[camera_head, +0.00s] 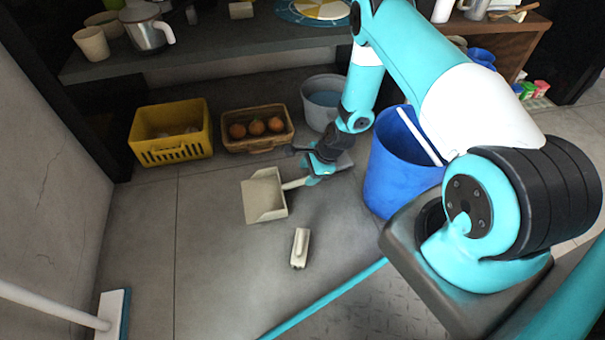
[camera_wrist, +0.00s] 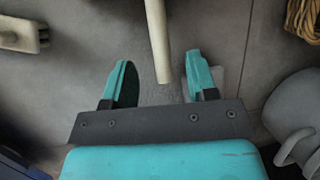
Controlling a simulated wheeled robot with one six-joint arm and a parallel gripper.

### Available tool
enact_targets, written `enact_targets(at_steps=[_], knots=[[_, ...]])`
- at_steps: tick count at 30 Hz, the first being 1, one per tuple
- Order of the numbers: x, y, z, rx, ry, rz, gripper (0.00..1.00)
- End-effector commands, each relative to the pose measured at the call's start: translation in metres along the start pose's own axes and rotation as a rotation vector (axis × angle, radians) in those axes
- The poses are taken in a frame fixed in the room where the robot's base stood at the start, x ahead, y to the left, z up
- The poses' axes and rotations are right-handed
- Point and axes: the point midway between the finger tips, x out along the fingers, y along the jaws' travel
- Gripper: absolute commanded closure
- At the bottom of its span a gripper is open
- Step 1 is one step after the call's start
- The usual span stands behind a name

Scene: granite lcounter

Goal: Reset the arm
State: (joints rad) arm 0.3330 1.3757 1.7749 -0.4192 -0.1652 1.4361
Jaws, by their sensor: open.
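My gripper (camera_head: 314,170) is low over the floor at the end of my reaching arm, just right of a cream dustpan (camera_head: 264,197). In the wrist view my gripper (camera_wrist: 159,66) is open, its two teal fingers apart. The dustpan's pale handle (camera_wrist: 156,35) enters from the top and its end shows between the fingertips, with gaps on both sides. I cannot tell whether it lies level with the fingers or below them. A small cream brush (camera_head: 300,247) lies on the floor nearer to me; part of it shows at the left of the wrist view (camera_wrist: 20,36).
A blue bin (camera_head: 391,178) stands close right of my gripper. A grey bucket (camera_head: 318,112), a basket of round brown items (camera_head: 257,143) and a yellow crate (camera_head: 174,151) stand behind, below the counter (camera_head: 215,52). A broom (camera_head: 110,312) is at front left. The floor's left-middle is clear.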

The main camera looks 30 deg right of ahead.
Motion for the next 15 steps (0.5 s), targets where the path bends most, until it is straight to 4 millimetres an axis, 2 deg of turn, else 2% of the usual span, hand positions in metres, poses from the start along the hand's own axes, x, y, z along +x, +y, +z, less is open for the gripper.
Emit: enact_targets(at_steps=[1, 6, 10, 15], knots=[[-0.023, -0.002, 0.003, 0.003, 0.0, -0.001, 0.47], [-0.064, -0.002, 0.003, 0.003, 0.0, -0.001, 0.47], [-0.088, -0.001, 0.002, 0.002, -0.001, -0.001, 0.47], [-0.105, -0.001, 0.001, 0.001, -0.001, -0.001, 0.47]])
